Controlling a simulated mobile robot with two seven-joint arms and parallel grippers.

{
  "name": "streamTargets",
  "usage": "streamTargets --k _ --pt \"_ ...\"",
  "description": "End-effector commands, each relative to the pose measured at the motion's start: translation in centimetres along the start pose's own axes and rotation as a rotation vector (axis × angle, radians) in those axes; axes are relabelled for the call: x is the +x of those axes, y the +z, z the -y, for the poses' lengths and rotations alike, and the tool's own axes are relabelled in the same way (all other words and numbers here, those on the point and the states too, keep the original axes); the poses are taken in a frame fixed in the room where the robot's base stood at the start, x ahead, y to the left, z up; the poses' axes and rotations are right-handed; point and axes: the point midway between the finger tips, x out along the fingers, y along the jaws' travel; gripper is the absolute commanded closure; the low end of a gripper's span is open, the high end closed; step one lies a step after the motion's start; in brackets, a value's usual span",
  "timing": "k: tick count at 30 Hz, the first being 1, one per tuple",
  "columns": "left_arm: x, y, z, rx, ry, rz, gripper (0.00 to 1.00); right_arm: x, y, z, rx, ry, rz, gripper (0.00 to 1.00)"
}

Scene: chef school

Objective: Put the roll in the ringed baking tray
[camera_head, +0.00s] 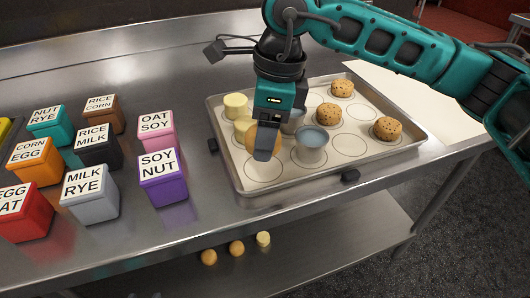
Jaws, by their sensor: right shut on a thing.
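My right gripper (266,148) points down over the left part of the ringed baking tray (228,150). It is shut on a round golden-brown roll (250,140), partly hidden behind the finger. I cannot tell whether the roll touches the tray. The tray has a metal rim and a pale liner printed with rings. Pale round pieces (236,105) stand at its left, speckled brown buns (388,129) at its right, and grey-blue cups (311,145) in the middle. Some front and right rings are empty. My left gripper is not in view.
Labelled coloured boxes, such as the purple SOY NUT box (163,178), stand left of the tray. A lower shelf (340,240) holds two golden rolls (237,248) and a pale piece (263,239). Small black blocks (350,176) sit beside the tray rim.

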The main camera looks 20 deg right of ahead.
Motion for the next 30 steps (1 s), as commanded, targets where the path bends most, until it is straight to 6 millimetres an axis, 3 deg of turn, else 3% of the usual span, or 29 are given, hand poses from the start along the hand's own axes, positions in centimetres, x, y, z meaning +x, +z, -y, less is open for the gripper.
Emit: streamTargets --k 5,12,24,25,30 --pt "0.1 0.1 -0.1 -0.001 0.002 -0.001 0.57 1.2 -0.2 0.0 -0.001 0.001 0.000 0.67" --pt "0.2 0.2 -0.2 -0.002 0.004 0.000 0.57 4.5 -0.7 0.0 -0.001 0.002 0.000 0.67" --pt "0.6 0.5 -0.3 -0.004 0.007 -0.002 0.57 5.2 -0.8 0.0 -0.001 0.000 0.001 0.67" --pt "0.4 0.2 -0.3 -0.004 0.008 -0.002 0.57 5.0 -0.8 0.0 -0.001 0.000 0.001 0.34" --pt "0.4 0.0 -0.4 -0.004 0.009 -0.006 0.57 5.0 -0.7 0.0 -0.001 0.000 0.001 0.18"
